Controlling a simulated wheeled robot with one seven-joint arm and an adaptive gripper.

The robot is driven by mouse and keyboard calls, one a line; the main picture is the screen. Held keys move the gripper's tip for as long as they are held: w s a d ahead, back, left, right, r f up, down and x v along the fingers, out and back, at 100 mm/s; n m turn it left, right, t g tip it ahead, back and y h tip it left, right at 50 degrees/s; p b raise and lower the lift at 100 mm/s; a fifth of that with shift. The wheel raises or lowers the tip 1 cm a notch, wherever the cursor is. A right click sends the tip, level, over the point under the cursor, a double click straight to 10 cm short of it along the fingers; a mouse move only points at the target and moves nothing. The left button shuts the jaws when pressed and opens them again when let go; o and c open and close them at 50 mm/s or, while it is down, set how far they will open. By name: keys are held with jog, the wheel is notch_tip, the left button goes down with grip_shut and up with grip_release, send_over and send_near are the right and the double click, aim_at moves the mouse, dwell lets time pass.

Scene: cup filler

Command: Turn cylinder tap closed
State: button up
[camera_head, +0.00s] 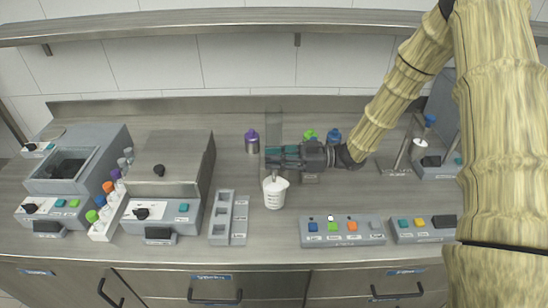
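A tall, clear, see-through cylinder (274,118) stands at the back middle of the counter. A white cup (275,194) stands in front of and below it. My gripper (272,160) reaches in from the right, its dark and teal fingers level with the cylinder's lower part, just above and behind the cup. The tap is not clearly visible; the gripper covers the area where the cylinder meets the cup. I cannot tell whether the fingers touch the tap or how far apart they are.
A purple-capped bottle (252,143) stands just left of the gripper. Green (309,134) and blue (334,135) tops show behind the arm. A button box (341,231) lies front right of the cup, a grey slotted holder (229,218) to its left. Machines fill the left side.

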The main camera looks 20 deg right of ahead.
jog(key=v, duration=1.2)
dwell(0.6)
